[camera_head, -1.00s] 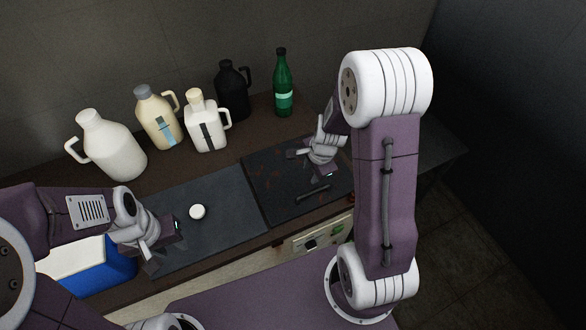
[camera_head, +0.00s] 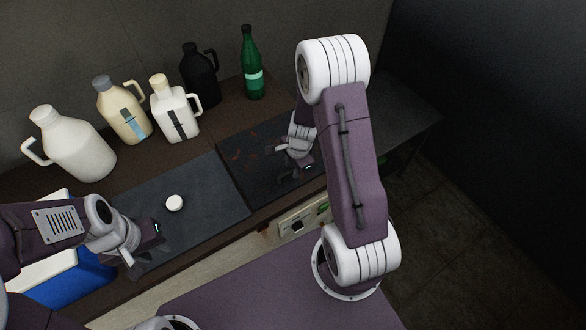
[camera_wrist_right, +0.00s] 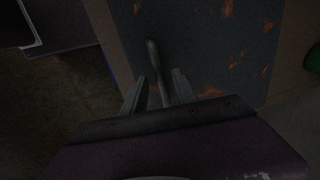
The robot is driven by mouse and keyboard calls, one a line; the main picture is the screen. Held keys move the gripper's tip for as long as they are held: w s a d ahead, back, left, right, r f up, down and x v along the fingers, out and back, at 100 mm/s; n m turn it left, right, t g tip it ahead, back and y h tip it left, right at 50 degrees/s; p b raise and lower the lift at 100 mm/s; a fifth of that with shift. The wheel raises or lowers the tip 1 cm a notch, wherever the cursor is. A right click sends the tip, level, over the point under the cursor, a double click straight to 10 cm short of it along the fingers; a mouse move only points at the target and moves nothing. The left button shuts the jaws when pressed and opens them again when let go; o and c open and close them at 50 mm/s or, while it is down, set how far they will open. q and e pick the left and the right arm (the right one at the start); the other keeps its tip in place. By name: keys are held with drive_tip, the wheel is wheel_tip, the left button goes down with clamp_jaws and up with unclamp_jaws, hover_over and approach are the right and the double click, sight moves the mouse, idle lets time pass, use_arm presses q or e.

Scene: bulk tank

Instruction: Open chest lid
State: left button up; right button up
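The chest's right-hand lid (camera_head: 243,165) is a dark, rust-flecked panel lying flat and shut in the counter. Its bar handle (camera_wrist_right: 153,55) runs lengthwise in the right wrist view, near the lid's edge. My right gripper (camera_wrist_right: 158,88) is open over the lid, one finger on each side of the handle's near end. I cannot tell whether the fingers touch it. In the head view, my right gripper (camera_head: 285,162) hides part of the handle. My left gripper (camera_head: 145,245) hovers over the front of the left dark panel (camera_head: 200,220); its fingers are unclear.
A white round cap (camera_head: 174,203) lies on the left panel. White jug (camera_head: 80,150), cream jug (camera_head: 125,115), white square jug (camera_head: 175,115), black jug (camera_head: 200,80) and green bottle (camera_head: 252,70) stand behind. A blue cooler (camera_head: 75,285) sits lower left. A control panel (camera_head: 298,225) is in front.

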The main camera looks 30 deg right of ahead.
clamp_jaws()
idle(1.4)
